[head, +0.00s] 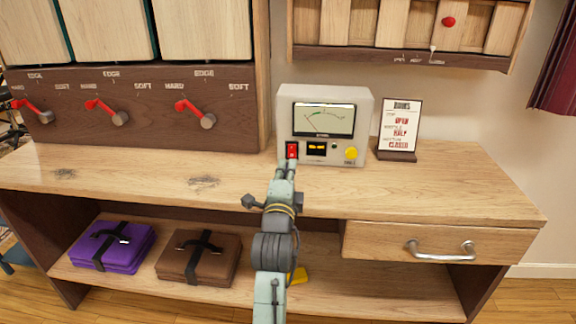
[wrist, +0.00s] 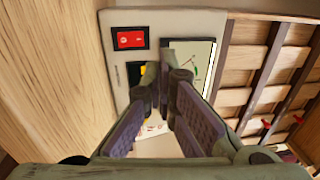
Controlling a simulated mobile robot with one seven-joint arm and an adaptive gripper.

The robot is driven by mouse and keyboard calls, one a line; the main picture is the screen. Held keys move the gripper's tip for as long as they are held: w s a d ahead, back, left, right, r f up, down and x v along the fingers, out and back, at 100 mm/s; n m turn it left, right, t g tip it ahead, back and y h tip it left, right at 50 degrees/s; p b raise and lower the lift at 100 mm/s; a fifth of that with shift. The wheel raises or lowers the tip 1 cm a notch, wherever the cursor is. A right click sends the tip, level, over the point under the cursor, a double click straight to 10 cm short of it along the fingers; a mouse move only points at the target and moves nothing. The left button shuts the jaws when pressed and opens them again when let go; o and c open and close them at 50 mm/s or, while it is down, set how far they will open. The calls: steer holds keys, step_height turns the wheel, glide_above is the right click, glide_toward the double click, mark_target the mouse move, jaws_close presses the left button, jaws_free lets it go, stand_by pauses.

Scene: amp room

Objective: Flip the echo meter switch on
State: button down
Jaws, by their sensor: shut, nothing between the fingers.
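The echo meter (head: 367,112) is a pale grey box standing on the wooden desk, with a dial window (head: 324,119) whose face is lit. Its red rocker switch (head: 292,150) is at the lower left of the front, and the switch also shows whole in the wrist view (wrist: 130,39). A small amber display and a yellow knob (head: 351,153) are to its right. My gripper (head: 287,165) is shut and empty, with its tips just below and in front of the switch. I cannot tell whether they touch the meter. In the wrist view, the fingertips (wrist: 160,78) are apart from the switch in the picture.
A small framed sign (head: 400,126) stands right of the meter. A large wooden cabinet with red levers (head: 196,113) stands to the left. Purple (head: 113,247) and brown (head: 200,257) cases lie on the lower shelf. The desk (head: 450,188) is clear at right, above a drawer (head: 380,242).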

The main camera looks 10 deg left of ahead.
steer(key=shift+s+r, duration=0.2)
steer(key=shift+s, duration=1.1)
